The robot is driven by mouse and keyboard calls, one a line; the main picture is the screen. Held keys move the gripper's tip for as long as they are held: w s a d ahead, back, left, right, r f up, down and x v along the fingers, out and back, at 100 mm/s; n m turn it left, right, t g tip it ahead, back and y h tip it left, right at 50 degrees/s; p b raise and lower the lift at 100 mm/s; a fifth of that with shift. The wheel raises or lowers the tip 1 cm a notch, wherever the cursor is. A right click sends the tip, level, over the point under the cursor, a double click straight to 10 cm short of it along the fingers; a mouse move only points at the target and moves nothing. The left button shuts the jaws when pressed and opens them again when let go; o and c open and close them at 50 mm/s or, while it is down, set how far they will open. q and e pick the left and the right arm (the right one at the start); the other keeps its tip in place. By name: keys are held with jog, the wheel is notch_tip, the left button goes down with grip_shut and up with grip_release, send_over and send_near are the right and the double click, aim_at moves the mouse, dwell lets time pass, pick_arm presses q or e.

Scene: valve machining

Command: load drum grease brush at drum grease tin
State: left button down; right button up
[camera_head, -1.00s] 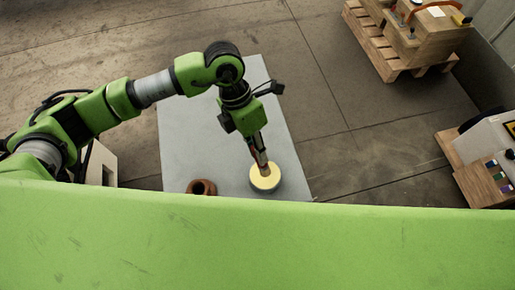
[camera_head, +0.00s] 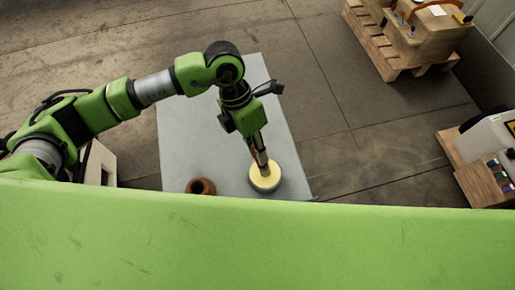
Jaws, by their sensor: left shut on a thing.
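The grease tin (camera_head: 270,184) is a round tin with pale yellow grease on top. It stands on the grey table (camera_head: 190,130), near the table's front right. My left gripper (camera_head: 261,157) points down over the tin and is shut on the brush (camera_head: 264,167), a thin brownish thing. The brush's lower end meets the yellow grease in this view; how deep it goes I cannot tell. My right gripper is not in view.
A brown round pot (camera_head: 201,186) with a dark opening stands left of the tin, partly hidden by my green body in front. The table's middle is clear. A wooden pallet with boxes (camera_head: 425,40) lies on the floor at the upper right.

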pick_arm(q)
jog(key=shift+f, duration=0.15)
dwell(1.2)
jog(key=shift+r+p, duration=1.35)
jog(key=shift+r, duration=1.5)
jog(key=shift+r+p, duration=0.35)
jog(key=shift+r, duration=0.4)
